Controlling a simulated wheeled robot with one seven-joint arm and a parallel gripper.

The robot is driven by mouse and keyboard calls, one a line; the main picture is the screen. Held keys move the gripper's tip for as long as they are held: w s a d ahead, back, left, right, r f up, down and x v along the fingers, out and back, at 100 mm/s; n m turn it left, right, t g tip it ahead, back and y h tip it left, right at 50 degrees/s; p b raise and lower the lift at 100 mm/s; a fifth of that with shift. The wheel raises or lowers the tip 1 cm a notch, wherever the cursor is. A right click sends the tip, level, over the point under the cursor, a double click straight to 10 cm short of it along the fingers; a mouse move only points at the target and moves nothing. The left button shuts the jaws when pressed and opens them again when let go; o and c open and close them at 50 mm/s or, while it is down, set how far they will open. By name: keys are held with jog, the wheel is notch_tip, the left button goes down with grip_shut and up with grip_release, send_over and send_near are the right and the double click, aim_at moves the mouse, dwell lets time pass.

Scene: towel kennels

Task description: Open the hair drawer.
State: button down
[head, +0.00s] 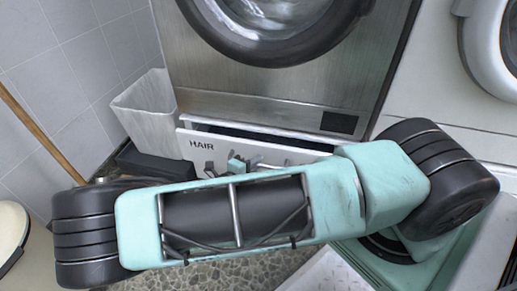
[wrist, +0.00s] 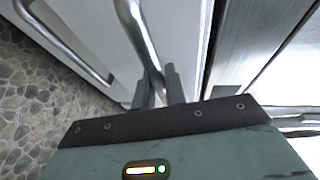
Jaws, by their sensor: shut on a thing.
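The white drawer marked HAIR (head: 202,144) sits under a steel front-loading machine in the head view. It stands partly out, with a dark gap behind the top of its front. My gripper (head: 237,165) is at the drawer front, partly hidden behind my arm. In the wrist view, my gripper's fingers (wrist: 160,88) are shut on the metal bar handle (wrist: 140,35) of the drawer. The white drawer front (wrist: 185,30) and the dark gap beside the steel also show there. The lower drawer front is hidden by my arm in the head view.
A pale bin (head: 146,108) stands left of the steel machine (head: 270,85). A wooden pole (head: 40,133) leans at the left. A white machine (head: 455,95) stands at the right. Another metal bar (wrist: 65,42) shows in the wrist view. The pebbled floor (wrist: 45,110) is clear there.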

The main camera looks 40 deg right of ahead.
jog(key=s+a+p, duration=0.2)
jog(key=s+a, duration=0.7)
jog(key=a, duration=0.3)
jog(key=s+a+p, duration=0.3)
jog(key=s+a, duration=0.7)
jog(key=a, duration=0.2)
jog(key=shift+a, duration=0.25)
jog(key=c, duration=1.5)
grip_release()
jog(key=shift+o, duration=0.2)
jog(key=p+v, duration=0.1)
jog(key=v, duration=1.6)
jog(key=shift+a, duration=0.2)
jog(key=shift+s, duration=0.1)
